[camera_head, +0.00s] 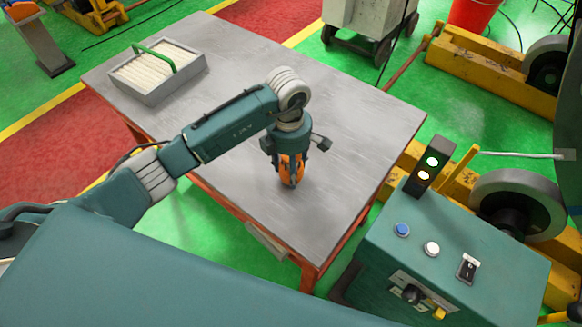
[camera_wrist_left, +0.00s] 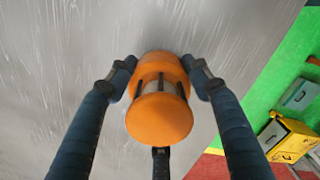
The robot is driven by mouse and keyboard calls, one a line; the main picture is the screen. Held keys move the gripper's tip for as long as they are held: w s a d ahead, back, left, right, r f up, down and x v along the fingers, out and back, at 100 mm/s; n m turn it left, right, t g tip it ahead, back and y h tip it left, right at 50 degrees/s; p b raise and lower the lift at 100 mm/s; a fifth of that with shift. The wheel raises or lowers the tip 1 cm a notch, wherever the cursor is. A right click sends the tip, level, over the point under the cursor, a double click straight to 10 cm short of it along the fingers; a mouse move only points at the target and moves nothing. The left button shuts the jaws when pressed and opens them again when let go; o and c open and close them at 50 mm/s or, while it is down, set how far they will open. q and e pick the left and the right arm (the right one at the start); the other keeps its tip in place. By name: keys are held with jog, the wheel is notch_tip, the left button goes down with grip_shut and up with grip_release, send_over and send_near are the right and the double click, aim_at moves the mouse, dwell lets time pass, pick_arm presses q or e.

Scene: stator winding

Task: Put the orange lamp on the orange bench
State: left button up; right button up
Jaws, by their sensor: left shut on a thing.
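The orange lamp (camera_wrist_left: 160,118) is between the fingers of my left gripper (camera_wrist_left: 160,82) in the left wrist view, with a round orange cap facing the camera. In the head view, the lamp (camera_head: 290,168) shows below my left gripper (camera_head: 288,160), which points down and is shut on it. The lamp is upright at the grey top of the orange-legged bench (camera_head: 340,105), near its front part. I cannot tell whether its base touches the surface. My right gripper is not in view.
A grey tray with a green handle (camera_head: 190,82) stands at the bench's far left corner. A green control box (camera_head: 450,245) with buttons and a signal light (camera_head: 430,162) stands at the right. The bench top around the lamp is clear.

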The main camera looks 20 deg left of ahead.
pick_arm(q)
jog(key=shift+f, duration=0.5)
jog(key=shift+f, duration=0.1)
jog(key=o, duration=1.3)
